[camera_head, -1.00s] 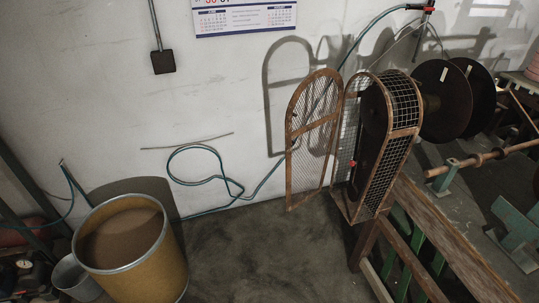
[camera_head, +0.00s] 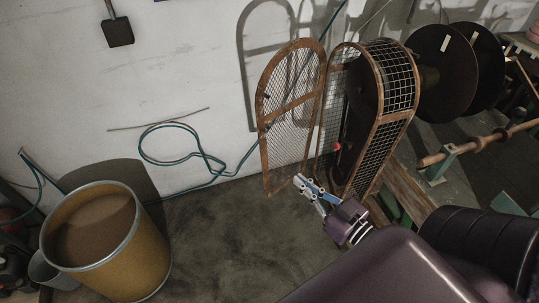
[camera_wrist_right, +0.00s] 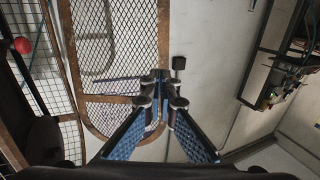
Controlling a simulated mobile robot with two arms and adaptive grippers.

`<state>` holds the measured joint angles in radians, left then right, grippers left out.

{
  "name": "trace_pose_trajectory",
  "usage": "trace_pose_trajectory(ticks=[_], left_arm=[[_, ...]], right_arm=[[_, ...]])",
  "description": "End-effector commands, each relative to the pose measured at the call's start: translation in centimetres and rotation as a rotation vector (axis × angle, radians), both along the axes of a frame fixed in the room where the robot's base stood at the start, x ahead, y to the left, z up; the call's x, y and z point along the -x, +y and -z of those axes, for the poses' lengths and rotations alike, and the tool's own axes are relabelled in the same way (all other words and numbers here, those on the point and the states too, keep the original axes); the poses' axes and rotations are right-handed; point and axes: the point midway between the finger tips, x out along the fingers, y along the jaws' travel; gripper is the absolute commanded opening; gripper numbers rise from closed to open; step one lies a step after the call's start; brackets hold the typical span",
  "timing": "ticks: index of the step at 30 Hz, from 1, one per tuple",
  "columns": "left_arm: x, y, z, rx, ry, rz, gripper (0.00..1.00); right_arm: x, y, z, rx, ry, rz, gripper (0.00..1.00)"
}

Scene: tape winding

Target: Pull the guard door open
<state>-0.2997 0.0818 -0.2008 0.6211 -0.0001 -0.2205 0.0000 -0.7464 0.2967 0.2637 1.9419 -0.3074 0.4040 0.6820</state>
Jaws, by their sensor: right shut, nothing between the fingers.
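The guard door (camera_head: 290,108), a rust-brown arched frame with wire mesh and a crossbar, stands swung out from the mesh guard housing (camera_head: 401,75), with a gap between them. In the right wrist view the door (camera_wrist_right: 118,99) fills the middle left, behind my fingers. My right gripper (camera_head: 299,182) is shut and empty, by the door's lower right corner in the head view; I cannot tell whether it touches the door. Its fingertips also meet in the right wrist view (camera_wrist_right: 160,76). My left gripper is not in view.
A red knob (camera_head: 337,146) shows inside the guard. Dark discs (camera_head: 441,75) and a wooden shaft (camera_head: 470,147) are to the right. A yellow drum (camera_head: 149,248) stands at lower left. A green hose (camera_head: 205,158) runs along the wall. The floor (camera_head: 215,235) between drum and guard is clear.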

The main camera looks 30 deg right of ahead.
Motion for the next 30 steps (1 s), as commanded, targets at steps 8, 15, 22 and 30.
trace_pose_trajectory(ticks=[8,15,22,30], left_arm=[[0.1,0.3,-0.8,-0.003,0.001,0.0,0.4],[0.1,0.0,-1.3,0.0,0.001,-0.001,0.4],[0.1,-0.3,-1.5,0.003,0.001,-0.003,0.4],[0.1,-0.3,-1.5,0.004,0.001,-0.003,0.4]], right_arm=[[-5.6,0.7,-0.3,0.0,-0.004,-0.001,0.0],[-9.5,1.2,-0.2,0.001,-0.001,0.001,0.0],[-11.4,1.5,0.0,0.001,0.001,0.0,0.0],[-11.6,1.5,0.1,0.0,0.002,0.001,0.0]])
